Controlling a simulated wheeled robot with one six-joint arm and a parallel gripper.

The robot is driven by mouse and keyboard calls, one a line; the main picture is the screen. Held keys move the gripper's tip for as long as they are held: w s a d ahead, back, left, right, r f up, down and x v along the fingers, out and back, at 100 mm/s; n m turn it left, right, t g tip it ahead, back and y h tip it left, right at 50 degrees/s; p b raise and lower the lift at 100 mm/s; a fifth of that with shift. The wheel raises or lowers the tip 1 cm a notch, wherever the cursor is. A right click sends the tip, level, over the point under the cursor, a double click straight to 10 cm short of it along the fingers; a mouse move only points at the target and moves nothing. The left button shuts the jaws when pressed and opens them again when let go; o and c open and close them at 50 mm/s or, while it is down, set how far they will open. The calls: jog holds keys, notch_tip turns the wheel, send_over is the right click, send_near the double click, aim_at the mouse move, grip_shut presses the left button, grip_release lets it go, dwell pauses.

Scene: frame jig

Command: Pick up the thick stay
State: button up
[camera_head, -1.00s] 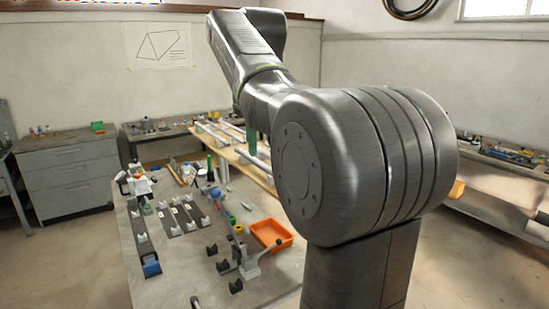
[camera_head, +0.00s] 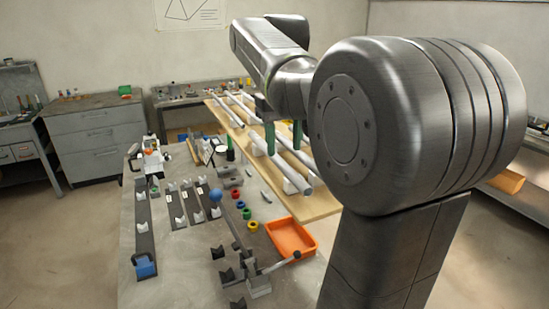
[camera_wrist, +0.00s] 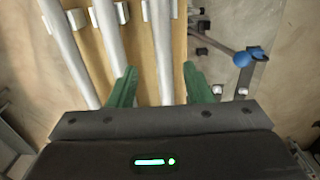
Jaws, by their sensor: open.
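Several pale grey tubes lie side by side in white holders on a wooden board (camera_head: 318,206); I cannot tell by label which is the thick stay. In the wrist view, one tube (camera_wrist: 161,50) runs between the two green fingers of my gripper (camera_wrist: 160,82), which are apart and not closed on it. Two more tubes, a middle one (camera_wrist: 108,35) and a left one (camera_wrist: 67,50), lie left of the fingers. In the head view, my gripper (camera_head: 284,146) points down over the tubes (camera_head: 292,173). The finger height above the board is unclear.
The blue knob (camera_wrist: 243,59) shows right of the board in the wrist view.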

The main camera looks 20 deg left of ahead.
aim_at(282, 161)
jog(key=f, duration=0.3)
jog(key=shift+s+f, duration=0.1)
jog(key=shift+s, duration=0.3)
jog(key=shift+w+f, duration=0.1)
jog(key=shift+f, duration=0.2)
grip_shut()
jog(key=shift+r, duration=0.1)
